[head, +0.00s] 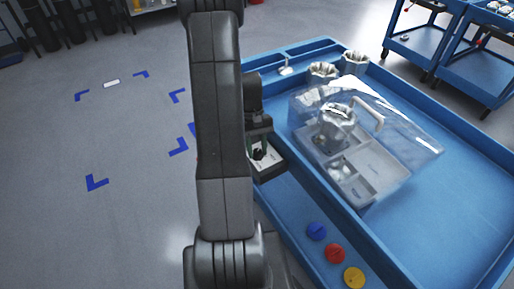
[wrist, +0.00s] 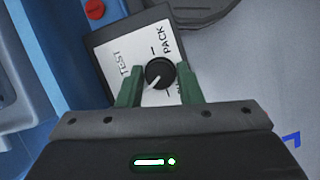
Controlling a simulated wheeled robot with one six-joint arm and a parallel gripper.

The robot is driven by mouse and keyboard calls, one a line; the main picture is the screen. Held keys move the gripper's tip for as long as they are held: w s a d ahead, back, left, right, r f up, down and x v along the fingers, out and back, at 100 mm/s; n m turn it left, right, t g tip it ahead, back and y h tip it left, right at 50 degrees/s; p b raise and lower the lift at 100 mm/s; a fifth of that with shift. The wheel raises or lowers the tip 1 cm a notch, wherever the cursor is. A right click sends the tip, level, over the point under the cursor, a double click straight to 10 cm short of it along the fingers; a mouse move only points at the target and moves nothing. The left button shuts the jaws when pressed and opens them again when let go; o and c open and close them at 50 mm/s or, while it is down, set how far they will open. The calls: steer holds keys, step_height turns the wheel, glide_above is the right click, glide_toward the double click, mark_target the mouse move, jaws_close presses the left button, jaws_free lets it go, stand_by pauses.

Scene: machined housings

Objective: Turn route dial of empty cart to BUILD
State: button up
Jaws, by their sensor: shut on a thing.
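The route dial is a black round knob (wrist: 159,73) with a white pointer line, on a pale label plate (wrist: 135,58) with a dark frame. The plate reads TEST at left and PACK at upper right; a third label at lower right is mostly hidden by a finger. The pointer line slants toward the lower left in the wrist view. My gripper (wrist: 158,76) has its green fingers on either side of the knob, shut on it. In the head view, my gripper (head: 261,141) is at the dial plate (head: 268,166), beside the blue cart's left edge, partly hidden by my arm.
The blue cart (head: 310,174) carries a clear cover (head: 408,128) over a grey tray with metal housings. Two more housings stand behind it. Blue, red and yellow discs lie along its near left side. Other blue carts (head: 440,58) stand at upper right. Open floor lies left.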

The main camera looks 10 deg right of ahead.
steer(key=o, duration=1)
steer(key=shift+c, duration=0.2)
steer(key=v, duration=1.4)
steer(key=shift+s+f, duration=0.1)
steer(key=x, duration=1.3)
steer(key=shift+f, duration=0.35)
